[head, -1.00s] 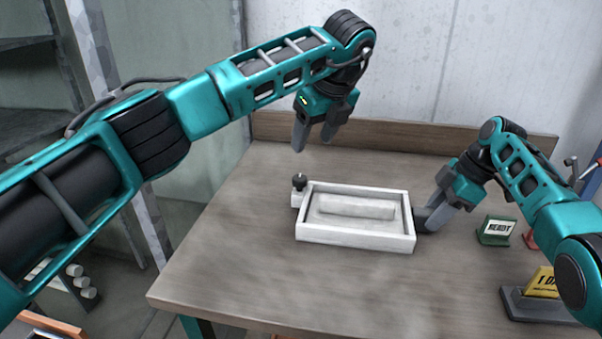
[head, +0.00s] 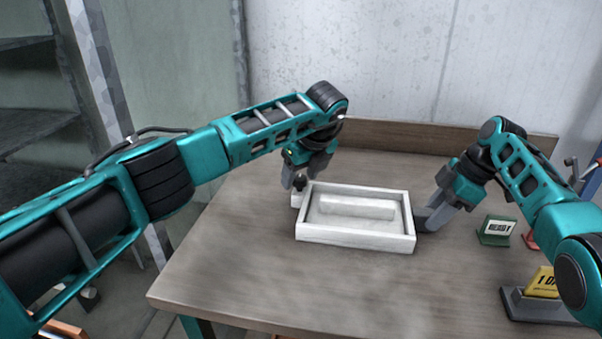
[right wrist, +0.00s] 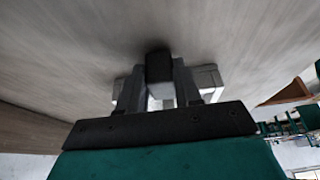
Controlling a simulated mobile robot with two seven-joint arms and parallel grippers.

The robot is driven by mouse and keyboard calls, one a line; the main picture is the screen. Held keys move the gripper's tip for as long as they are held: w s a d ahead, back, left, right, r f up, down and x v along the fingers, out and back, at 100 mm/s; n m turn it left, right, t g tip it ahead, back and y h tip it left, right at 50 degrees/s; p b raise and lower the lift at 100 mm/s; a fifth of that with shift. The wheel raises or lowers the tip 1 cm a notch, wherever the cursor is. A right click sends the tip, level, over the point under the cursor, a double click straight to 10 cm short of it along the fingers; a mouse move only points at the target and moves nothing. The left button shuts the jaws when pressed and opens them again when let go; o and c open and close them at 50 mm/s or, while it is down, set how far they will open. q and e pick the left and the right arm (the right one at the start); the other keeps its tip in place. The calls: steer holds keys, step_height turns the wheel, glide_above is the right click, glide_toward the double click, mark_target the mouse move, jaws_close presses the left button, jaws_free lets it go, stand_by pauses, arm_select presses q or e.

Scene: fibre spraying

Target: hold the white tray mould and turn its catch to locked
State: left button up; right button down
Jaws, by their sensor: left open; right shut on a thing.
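The white tray mould (head: 355,241) lies flat on the table, with a raised white bar inside its rim. Its catch, a small dark knob (head: 299,182) on a white block, sits at the tray's left edge near the back corner. My left gripper (head: 297,184) is open, its fingers down at the knob; whether they touch it cannot be told. My right gripper (head: 424,222) is shut on a dark part at the tray's right side. In the right wrist view, the fingers (right wrist: 158,90) stand on either side of a dark block, with pale tray parts beyond.
The wooden table (head: 230,270) is clear in front of the tray. A green sign (head: 496,230) and a yellow sign on a dark base (head: 540,285) stand to the right, close to my right arm. A wooden board (head: 420,135) runs along the back edge.

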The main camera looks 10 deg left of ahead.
arm_select(q)
steer(key=shift+c, duration=0.4)
arm_select(e)
steer(key=shift+s+f, duration=0.15)
steer(key=shift+f, duration=0.2)
arm_select(q)
steer(key=c, duration=0.9)
steer(key=shift+c, duration=0.2)
steer(key=m+t+h, duration=0.1)
steer(key=m, duration=0.2)
steer(key=shift+s+a+m, duration=0.1)
steer(key=shift+a+m, duration=0.05)
steer(key=shift+m, duration=0.25)
steer(key=m+h, duration=0.1)
steer(key=m, duration=0.1)
steer(key=m+h, duration=0.1)
steer(key=m, duration=0.2)
steer(key=shift+a+m+t, duration=0.15)
steer(key=shift+m+t, duration=0.15)
steer(key=m+h, duration=0.2)
steer(key=m, duration=0.2)
steer(key=shift+a, duration=0.1)
steer(key=shift+m+g+h, duration=0.6)
steer(key=shift+m, duration=1.8)
